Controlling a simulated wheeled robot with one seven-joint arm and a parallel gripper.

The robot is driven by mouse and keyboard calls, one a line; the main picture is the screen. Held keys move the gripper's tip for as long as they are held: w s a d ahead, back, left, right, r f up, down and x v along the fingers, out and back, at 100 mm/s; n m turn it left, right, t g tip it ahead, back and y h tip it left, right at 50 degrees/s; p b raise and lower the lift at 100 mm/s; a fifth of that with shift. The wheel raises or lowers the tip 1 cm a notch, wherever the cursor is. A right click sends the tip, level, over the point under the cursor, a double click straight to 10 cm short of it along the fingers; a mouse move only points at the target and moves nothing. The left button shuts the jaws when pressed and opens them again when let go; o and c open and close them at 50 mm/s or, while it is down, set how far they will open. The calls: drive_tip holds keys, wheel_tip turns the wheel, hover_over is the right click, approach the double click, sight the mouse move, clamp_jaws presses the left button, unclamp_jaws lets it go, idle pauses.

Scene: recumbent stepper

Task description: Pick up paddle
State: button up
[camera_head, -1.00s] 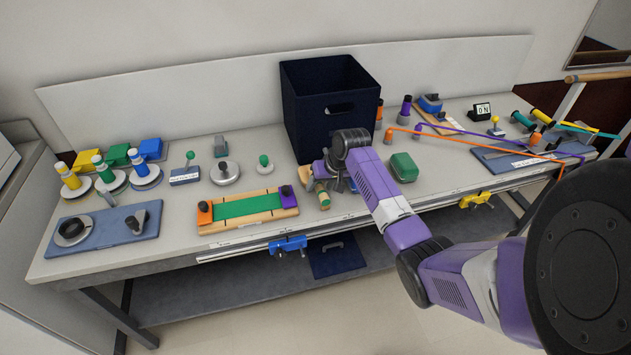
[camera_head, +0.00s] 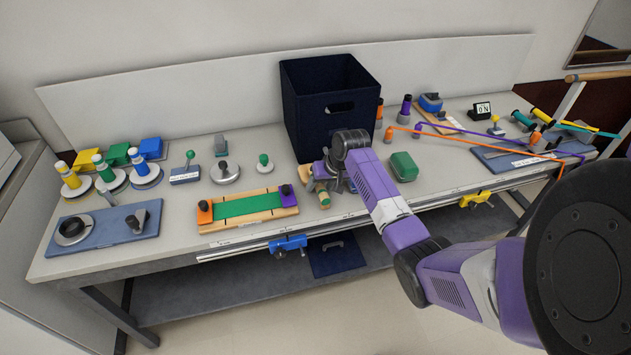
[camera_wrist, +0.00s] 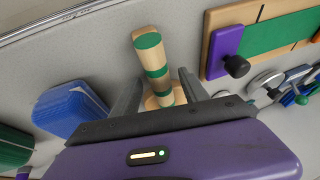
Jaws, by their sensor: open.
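A pale wooden piece with green bands (camera_wrist: 155,62), which looks like the paddle, stands between my fingers in the wrist view. Its banded handle has a green end cap, and a wider wooden part shows behind it. In the head view the piece (camera_head: 323,199) is at the table's front half, below the dark bin, partly hidden by my gripper. My gripper (camera_wrist: 157,80) is open, with one finger on each side of the handle. I cannot tell whether either finger touches it. In the head view my gripper (camera_head: 330,182) is low over the table.
A wooden board with a green strip (camera_head: 245,207) lies close on the left. A blue block (camera_wrist: 70,110) is beside my gripper. A green block (camera_head: 403,167) stands to the right. The tall dark bin (camera_head: 300,110) rises just behind. The table's front edge is near.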

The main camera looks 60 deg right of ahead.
clamp_jaws()
idle(1.3)
